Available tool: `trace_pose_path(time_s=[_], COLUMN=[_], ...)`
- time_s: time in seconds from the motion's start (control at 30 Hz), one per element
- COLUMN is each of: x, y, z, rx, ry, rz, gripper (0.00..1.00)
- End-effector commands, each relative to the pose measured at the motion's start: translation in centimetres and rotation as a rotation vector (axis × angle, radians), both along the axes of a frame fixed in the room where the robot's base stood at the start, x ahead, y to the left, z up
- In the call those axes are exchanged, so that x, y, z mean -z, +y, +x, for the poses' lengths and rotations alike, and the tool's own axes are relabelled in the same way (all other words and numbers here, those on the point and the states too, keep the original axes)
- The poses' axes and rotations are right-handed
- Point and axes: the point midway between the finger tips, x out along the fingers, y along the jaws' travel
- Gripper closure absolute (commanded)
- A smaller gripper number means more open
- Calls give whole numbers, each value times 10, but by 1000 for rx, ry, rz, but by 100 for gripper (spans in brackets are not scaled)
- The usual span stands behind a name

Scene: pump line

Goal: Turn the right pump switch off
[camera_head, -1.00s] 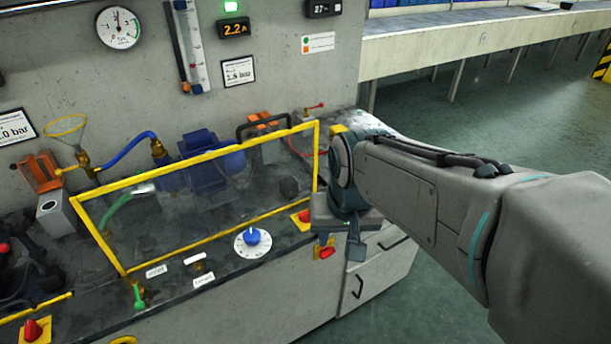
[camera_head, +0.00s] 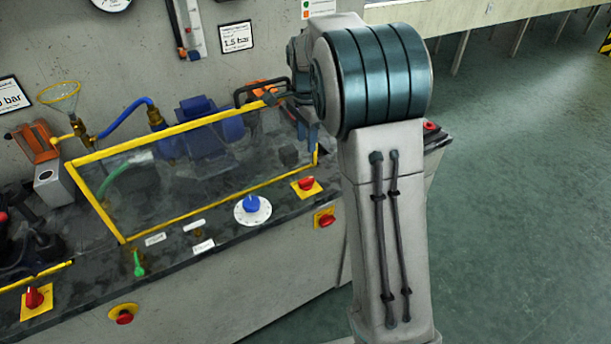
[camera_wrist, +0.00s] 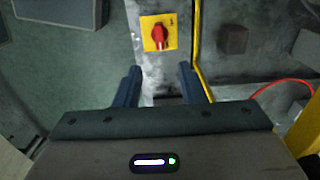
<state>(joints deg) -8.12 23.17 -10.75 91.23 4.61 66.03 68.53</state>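The right pump switch (camera_head: 307,184) is a red knob on a yellow plate, at the right front of the dark bench top. A red knob on a yellow plate also shows in the wrist view (camera_wrist: 158,33), beyond my fingertips, and looks like the same switch. The knob lies mostly lengthwise in that view; its marks are too small to read. My gripper (camera_wrist: 160,84) is open and empty, with its two blue fingers apart and clear of the knob. In the head view my gripper (camera_head: 308,128) is above the bench near the cover's right end, partly hidden by my arm.
A clear cover with a yellow frame (camera_head: 190,216) stands behind the switch. A blue dial (camera_head: 252,205) is left of it, and another red switch (camera_head: 325,219) is on the bench front below. Another red knob (camera_head: 33,298) is at far left. Open floor lies right.

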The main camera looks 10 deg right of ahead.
Motion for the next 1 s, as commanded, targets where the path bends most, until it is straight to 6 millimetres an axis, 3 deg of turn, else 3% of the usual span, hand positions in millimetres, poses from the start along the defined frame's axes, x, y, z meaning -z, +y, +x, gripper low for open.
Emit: trace_pose_path(time_s=[0.6,0.8,1.0], x=[114,130,133], y=[0,0,0], z=[-1,-1,-1], rx=[-2,-2,-3], ry=[3,1,0], rz=[0,0,0], gripper=[64,64,64])
